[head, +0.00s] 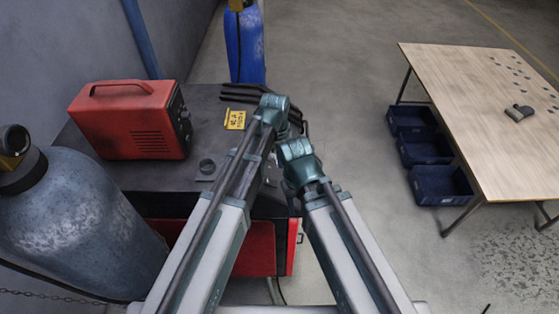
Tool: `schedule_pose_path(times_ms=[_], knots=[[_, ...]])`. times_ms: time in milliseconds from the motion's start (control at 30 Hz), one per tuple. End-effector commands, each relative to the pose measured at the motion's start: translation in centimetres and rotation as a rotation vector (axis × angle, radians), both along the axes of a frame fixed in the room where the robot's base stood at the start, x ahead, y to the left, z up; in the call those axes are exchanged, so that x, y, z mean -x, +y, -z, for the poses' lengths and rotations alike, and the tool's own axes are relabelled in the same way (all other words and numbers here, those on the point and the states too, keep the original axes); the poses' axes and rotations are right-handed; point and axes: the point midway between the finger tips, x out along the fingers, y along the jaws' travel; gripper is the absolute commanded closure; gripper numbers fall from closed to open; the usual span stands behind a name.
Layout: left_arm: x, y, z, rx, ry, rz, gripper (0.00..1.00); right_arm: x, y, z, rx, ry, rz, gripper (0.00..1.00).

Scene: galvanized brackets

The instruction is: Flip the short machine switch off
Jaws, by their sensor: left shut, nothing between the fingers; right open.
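A red machine (130,122) with a top handle stands on the dark bench at the left. Its front panel (182,118) faces right and is seen at a steep angle; small knobs show there, but I cannot make out the short switch or its position. My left gripper (275,106) is over the right part of the bench, to the right of the machine and apart from it. It is shut and empty, its fingers mostly hidden by its wrist. My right gripper (297,153) is lower and slightly right, near the bench's right edge. It is open, its fingers hardly visible.
The dark bench (190,185) holds a yellow tag (235,120), dark rods (236,97) and a small ring (207,166). A grey cylinder (75,220) stands at left, a blue one (245,45) behind. A wooden table (470,100) and blue bins (440,185) are right, across clear floor.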

Motion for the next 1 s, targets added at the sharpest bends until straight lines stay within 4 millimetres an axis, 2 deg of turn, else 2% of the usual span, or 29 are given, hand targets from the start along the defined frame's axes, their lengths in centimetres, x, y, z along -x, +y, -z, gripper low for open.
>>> schedule_pose_path(times_ms=[33, 400, 500, 700, 1000], knots=[[0.0, -0.1, 1.5, 0.0, 0.0, 0.0, 1.0, 0.0, 0.0, 1.5, 0.0, -0.001, 0.001, 0.5], [0.0, -0.4, 6.7, 0.0, 0.0, 0.0, 1.0, -0.1, 0.0, 6.7, -0.001, -0.003, 0.004, 0.5], [0.0, 0.6, 8.0, 0.001, 0.0, -0.002, 1.0, -0.1, 0.0, 8.0, 0.0, -0.003, 0.001, 0.5], [0.0, 1.5, 9.2, 0.002, 0.0, -0.001, 1.0, -0.1, 0.0, 9.2, 0.001, -0.002, -0.003, 0.5], [0.0, 1.7, 9.2, 0.002, 0.0, 0.0, 1.0, -0.1, 0.0, 9.2, 0.001, -0.002, -0.004, 0.5]])
